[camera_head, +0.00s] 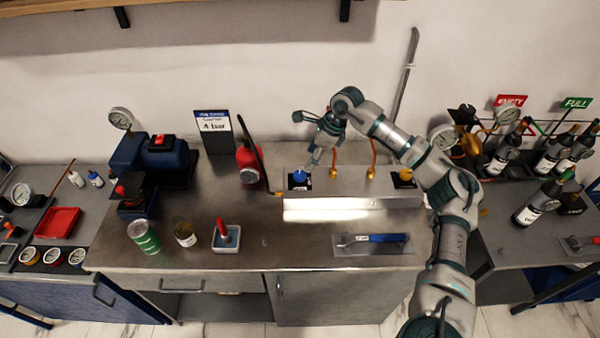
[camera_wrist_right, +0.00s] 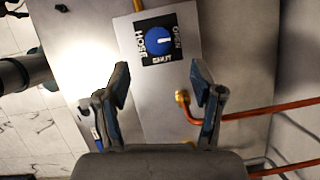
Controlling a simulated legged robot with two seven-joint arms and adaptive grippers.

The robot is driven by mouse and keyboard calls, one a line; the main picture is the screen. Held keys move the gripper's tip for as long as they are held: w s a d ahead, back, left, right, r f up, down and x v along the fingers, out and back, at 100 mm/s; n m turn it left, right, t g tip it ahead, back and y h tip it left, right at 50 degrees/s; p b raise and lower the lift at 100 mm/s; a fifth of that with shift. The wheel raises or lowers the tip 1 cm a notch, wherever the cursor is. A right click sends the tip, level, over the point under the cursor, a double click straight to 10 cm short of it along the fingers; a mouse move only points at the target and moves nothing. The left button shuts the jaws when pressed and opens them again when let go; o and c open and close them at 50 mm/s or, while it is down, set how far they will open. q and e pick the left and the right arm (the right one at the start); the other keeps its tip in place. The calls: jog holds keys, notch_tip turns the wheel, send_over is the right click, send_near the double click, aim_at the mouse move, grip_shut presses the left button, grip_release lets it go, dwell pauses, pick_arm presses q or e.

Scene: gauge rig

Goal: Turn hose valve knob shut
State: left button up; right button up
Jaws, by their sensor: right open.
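The hose valve knob (camera_head: 299,176) is a round blue knob on a black plate, on the left part of a metal box on the bench. In the right wrist view the knob (camera_wrist_right: 158,40) has a white line pointing right, toward the word OPEN; SHUT is printed below the knob and HOSE at its left. My right gripper (camera_head: 313,163) is close to the knob in the head view. In the wrist view my right gripper (camera_wrist_right: 160,88) is open and empty, its fingers apart, with the knob beyond the tips and not between them. My left gripper is out of view.
Copper pipe fittings (camera_head: 371,172) and a yellow knob (camera_head: 404,176) sit right of the blue knob. A red canister (camera_head: 248,165) with a black hose stands left. A blue-handled tool (camera_head: 375,238) lies in front of the box.

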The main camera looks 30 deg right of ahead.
aim_at(301, 174)
jog(key=x, duration=0.7)
jog(key=shift+f+b, duration=0.2)
jog(key=shift+b, duration=0.15)
jog(key=shift+w+a+f, duration=0.1)
jog(key=shift+a+f, duration=0.15)
jog(key=shift+f, duration=0.1)
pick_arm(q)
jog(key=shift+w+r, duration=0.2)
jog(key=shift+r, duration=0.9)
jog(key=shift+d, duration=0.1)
pick_arm(e)
jog(key=shift+r, duration=0.1)
jog(key=c, duration=1.1)
